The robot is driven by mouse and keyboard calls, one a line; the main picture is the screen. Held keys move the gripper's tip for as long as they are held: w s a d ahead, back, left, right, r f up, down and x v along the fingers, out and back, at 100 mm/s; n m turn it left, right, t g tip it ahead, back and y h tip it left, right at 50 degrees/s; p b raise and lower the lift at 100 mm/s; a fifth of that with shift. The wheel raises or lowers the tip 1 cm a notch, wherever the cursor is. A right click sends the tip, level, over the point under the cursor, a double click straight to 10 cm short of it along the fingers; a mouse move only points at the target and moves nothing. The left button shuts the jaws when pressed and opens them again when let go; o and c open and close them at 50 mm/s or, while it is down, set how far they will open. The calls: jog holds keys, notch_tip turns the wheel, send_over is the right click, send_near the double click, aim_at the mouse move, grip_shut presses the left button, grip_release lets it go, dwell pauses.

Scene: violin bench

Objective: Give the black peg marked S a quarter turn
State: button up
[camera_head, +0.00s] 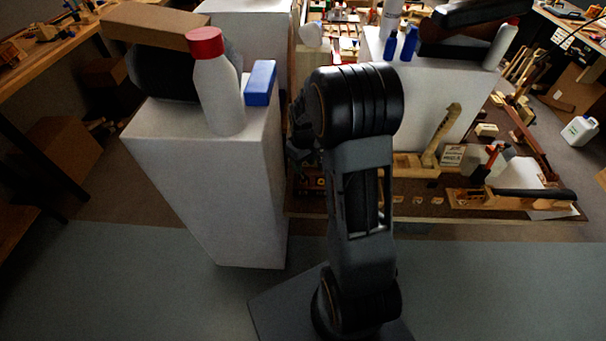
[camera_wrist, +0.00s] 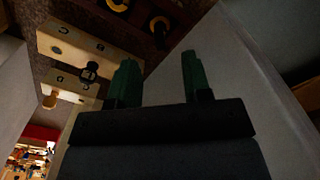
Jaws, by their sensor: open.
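In the wrist view, a black peg (camera_wrist: 90,71) stands in a pale wooden block (camera_wrist: 75,44) at the upper left. Small dark marks show on the block, but I cannot read which is S. A lighter wooden peg (camera_wrist: 49,101) sits lower left of the black one. My gripper (camera_wrist: 158,58) has two green fingers held apart with nothing between them. It is to the right of the black peg and apart from it. In the head view the gripper is mostly hidden behind my arm, and the peg cannot be made out.
A white pedestal (camera_head: 215,185) stands left of my arm, bearing a red-capped white bottle (camera_head: 218,90) and a blue block (camera_head: 260,83). Grey floor is free in front.

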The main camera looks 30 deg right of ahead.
aim_at(303, 179)
jog(key=shift+f, duration=3.35)
grip_shut()
